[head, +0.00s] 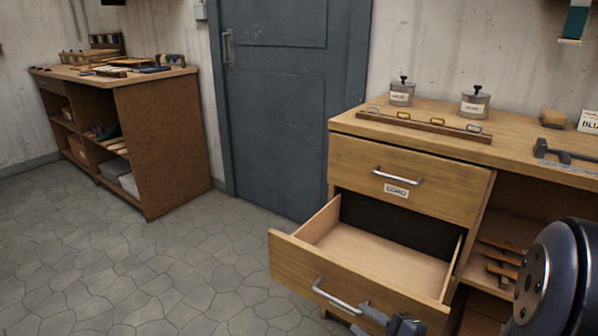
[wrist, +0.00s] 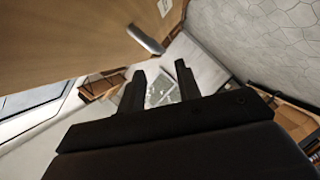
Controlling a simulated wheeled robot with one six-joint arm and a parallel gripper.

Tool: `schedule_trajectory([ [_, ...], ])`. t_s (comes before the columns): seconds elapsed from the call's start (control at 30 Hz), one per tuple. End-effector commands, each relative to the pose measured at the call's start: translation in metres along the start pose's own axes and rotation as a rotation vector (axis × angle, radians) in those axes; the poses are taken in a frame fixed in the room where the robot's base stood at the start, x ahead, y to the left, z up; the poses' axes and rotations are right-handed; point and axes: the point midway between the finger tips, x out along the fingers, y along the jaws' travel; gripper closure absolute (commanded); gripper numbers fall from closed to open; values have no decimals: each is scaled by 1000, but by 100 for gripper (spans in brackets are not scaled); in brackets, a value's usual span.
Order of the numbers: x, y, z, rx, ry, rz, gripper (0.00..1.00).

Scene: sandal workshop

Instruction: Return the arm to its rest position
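My gripper (head: 388,318) is at the bottom of the head view, just right of the lower drawer's handle (head: 336,297) and in front of the drawer face. In the wrist view, my gripper (wrist: 159,80) has its two black fingers apart with nothing between them. A silver handle (wrist: 146,40) on a wooden front shows beyond the fingers, apart from them. The lower drawer (head: 375,253) is pulled out, and its visible inside is empty. The upper drawer (head: 400,180), labelled CORD, is shut.
The wooden workbench (head: 510,118) carries two lidded tins, a handle rail (head: 425,125) and a dark tool (head: 565,155). Open shelves (head: 500,255) are right of the drawers. A blue-grey door (head: 290,100) and a brown bench (head: 165,140) stand left. The tiled floor (head: 140,265) is clear.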

Motion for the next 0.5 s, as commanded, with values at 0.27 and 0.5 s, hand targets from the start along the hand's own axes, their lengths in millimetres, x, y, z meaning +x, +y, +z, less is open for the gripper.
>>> schedule_trajectory([
  [0.27,30,-2,0,0,4,-2,67],
  [0.5,58,-2,0,0,3,-2,67],
])
